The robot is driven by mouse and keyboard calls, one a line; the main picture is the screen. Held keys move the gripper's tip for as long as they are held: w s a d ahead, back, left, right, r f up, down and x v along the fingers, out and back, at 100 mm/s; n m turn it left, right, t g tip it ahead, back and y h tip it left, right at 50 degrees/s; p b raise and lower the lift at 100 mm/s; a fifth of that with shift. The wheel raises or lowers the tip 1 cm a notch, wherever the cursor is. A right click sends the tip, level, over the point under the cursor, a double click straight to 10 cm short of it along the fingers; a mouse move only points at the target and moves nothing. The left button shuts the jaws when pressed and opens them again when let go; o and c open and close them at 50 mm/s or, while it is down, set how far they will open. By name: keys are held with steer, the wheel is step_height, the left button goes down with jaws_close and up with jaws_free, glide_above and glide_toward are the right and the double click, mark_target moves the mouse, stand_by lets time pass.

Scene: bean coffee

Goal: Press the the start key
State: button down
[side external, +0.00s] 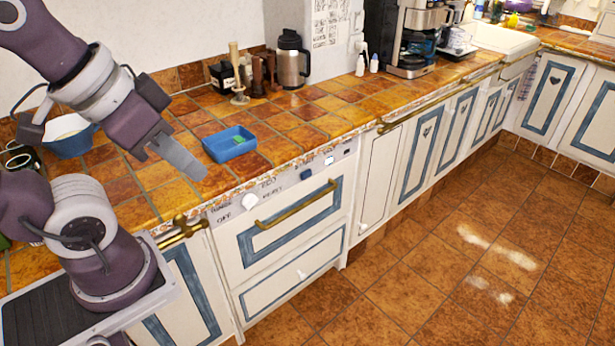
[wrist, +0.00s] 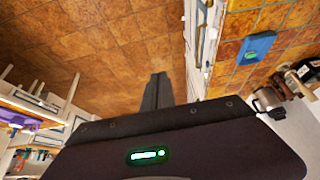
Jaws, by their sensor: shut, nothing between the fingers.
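My gripper (side external: 190,166) is closed and empty, its fingers pointing down to the right over the tiled counter's front edge. In the wrist view the closed fingers (wrist: 156,88) point toward the tiled floor. A white appliance panel (side external: 279,186) runs below the counter edge, just to the right of and below my gripper. It carries a round white knob (side external: 250,201), a dark blue button (side external: 306,174), a small light square (side external: 329,160) and small dark lettering. I cannot read which of these is the start key. My fingertips look apart from the panel.
A coffee machine (side external: 413,60) is further right. A brass handle (side external: 296,204) sticks out below the panel. The floor is clear.

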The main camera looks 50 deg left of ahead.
steer(key=w+d+r+n+t+h, duration=0.1)
steer(key=w+d+r+n, duration=0.15)
steer(key=w, duration=1.05)
steer(key=w+d+f+n+t, duration=0.1)
steer(key=w+f+n+t, duration=0.15)
steer(key=w, duration=0.95)
steer(key=w+f+n+t, duration=0.15)
steer(key=w+f, duration=0.25)
steer(key=w, duration=0.7)
steer(key=w+a+f+n+y, duration=0.3)
steer(key=w+f, duration=0.2)
steer(key=f, duration=0.4)
steer(key=w+a+f+n+y, duration=0.3)
steer(key=w+f, duration=0.1)
steer(key=f, duration=0.4)
steer(key=s+a+f+n+y, duration=0.1)
steer(key=s+a+f+y, duration=0.1)
steer(key=f, duration=0.6)
steer(key=s+a+f+n+y, duration=0.1)
steer(key=s+a+f+y, duration=0.2)
steer(key=a+f, duration=0.2)
step_height(320, 180, down, 3)
steer(key=shift+s+a+g+y, duration=0.2)
steer(key=shift+s+g+y, duration=0.1)
steer(key=shift+s, duration=0.05)
